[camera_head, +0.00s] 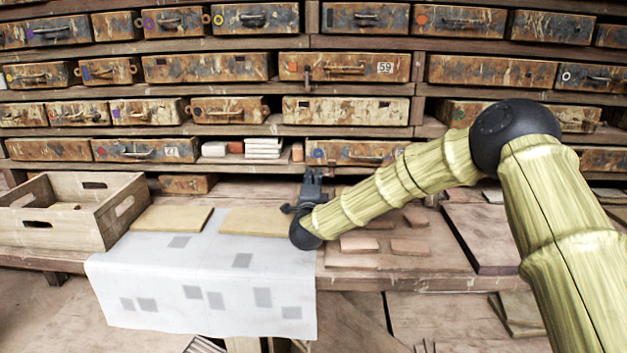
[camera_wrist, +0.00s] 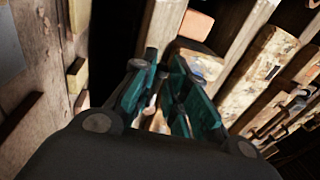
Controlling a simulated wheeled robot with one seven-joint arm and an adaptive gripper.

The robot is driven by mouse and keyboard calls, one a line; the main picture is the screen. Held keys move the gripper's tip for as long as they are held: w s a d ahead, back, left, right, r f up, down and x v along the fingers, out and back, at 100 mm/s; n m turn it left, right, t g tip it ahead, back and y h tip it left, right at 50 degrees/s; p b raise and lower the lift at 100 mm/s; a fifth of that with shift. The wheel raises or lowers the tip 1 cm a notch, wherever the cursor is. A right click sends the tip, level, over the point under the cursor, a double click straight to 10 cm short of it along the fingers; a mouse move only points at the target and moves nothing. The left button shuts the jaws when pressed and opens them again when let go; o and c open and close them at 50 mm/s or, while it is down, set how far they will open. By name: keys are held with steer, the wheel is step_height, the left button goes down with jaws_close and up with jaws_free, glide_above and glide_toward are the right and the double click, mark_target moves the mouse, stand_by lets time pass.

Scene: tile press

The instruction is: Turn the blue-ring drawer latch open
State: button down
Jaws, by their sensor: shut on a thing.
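The drawer with the blue ring mark (camera_head: 318,153) is a rusty, paint-worn drawer (camera_head: 340,147) in the lowest full row, right of centre, with a dark pull handle (camera_head: 365,156). My gripper (camera_head: 312,178) is at the lower left of that drawer's front, just below the blue mark. In the wrist view its two teal fingers (camera_wrist: 165,100) are close together, shut on a small pale piece, apparently the latch (camera_wrist: 158,115). The fingers hide most of the latch, so how far it is turned cannot be told. The drawer front looks closed.
Pale blocks (camera_head: 263,147) and a reddish block (camera_head: 298,152) fill an open slot left of the drawer. Below are a wooden crate (camera_head: 118,222), a tan board (camera_head: 255,222), a white sheet (camera_head: 200,285) and several reddish tiles (camera_head: 360,244). Other drawers surround it closely.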

steer(key=shift+f, duration=0.15)
steer(key=c, duration=1.6)
jaws_free()
steer(key=shift+o, duration=0.2)
steer(key=shift+s, duration=0.15)
steer(key=s+f, duration=0.2)
steer(key=s, duration=0.9)
steer(key=shift+s+a, duration=0.15)
steer(key=shift+s, duration=0.1)
steer(key=shift+f, duration=0.1)
